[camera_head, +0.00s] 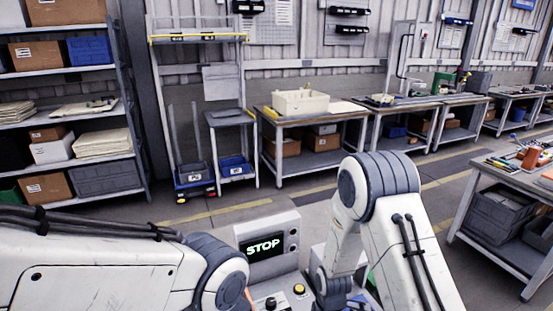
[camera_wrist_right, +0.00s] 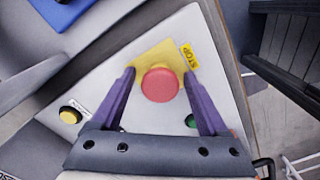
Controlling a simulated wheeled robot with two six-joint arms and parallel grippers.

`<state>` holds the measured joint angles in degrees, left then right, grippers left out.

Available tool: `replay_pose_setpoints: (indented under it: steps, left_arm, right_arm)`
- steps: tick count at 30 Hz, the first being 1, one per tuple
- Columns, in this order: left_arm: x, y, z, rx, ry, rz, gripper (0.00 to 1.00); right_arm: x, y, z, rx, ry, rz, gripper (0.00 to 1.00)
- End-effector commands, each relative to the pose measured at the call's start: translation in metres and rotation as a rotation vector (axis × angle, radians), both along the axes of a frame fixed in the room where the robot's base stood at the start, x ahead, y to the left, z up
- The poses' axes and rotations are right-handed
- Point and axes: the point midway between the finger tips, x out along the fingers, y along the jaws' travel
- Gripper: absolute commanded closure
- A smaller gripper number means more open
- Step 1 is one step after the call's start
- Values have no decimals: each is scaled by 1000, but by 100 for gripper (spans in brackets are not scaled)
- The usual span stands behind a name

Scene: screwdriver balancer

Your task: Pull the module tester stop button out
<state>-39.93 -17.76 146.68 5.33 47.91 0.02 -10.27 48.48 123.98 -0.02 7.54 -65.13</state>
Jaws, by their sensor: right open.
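My right gripper (camera_wrist_right: 158,74) is open, with one purple finger on each side of the button. Gaps show between the fingers and the button; I cannot tell how deep the fingertips reach. In the head view the module tester's screen (camera_head: 264,247) reads STOP in green. The red button is hidden there behind my right arm. My left gripper is not visible; only its arm shows at the lower left.
A yellow button (camera_head: 299,289) also shows below the screen in the head view. Workbenches (camera_head: 317,162) and a shelf (camera_head: 70,120) stand farther back, with open floor between.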

Motion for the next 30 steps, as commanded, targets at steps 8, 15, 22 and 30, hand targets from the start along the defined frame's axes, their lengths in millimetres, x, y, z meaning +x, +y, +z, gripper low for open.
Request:
replay_pose_setpoints:
  steps: [8, 15, 22, 30]
  left_arm:
    - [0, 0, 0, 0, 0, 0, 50]
    - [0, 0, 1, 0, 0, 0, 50]
    - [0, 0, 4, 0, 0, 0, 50]
    - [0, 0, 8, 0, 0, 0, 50]
  right_arm:
    - [0, 0, -1, 0, 0, 0, 99]
    - [0, 0, 1, 0, 0, 0, 100]
    - [0, 0, 5, 0, -1, 0, 100]
    - [1, 0, 9, 0, -2, 0, 100]
